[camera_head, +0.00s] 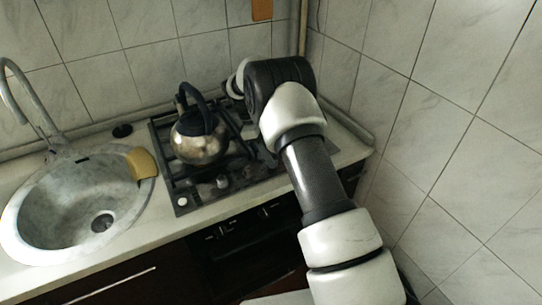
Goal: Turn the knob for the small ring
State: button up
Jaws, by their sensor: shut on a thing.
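The dark gas hob (188,186) is set into the light worktop, with black grates over its burners. My arm reaches over the hob's right side and hides that part, including any knobs there. I cannot make out my gripper's fingers; they are hidden behind my arm or lost among the dark grates. I cannot tell which burner is the small ring.
A metal kettle (199,140) with a black handle stands on the hob, left of my arm. A round grey sink (60,215) with a yellow sponge (141,164) on its rim is to the left. Tiled walls close in behind and at right.

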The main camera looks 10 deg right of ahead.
jog(key=shift+m, duration=0.4)
jog(key=o, duration=1.1)
jog(key=shift+c, duration=0.2)
jog(key=p+v, duration=0.1)
jog(key=v, duration=1.6)
jog(key=shift+w+r+p, duration=0.2)
jog(key=shift+w+p, duration=0.1)
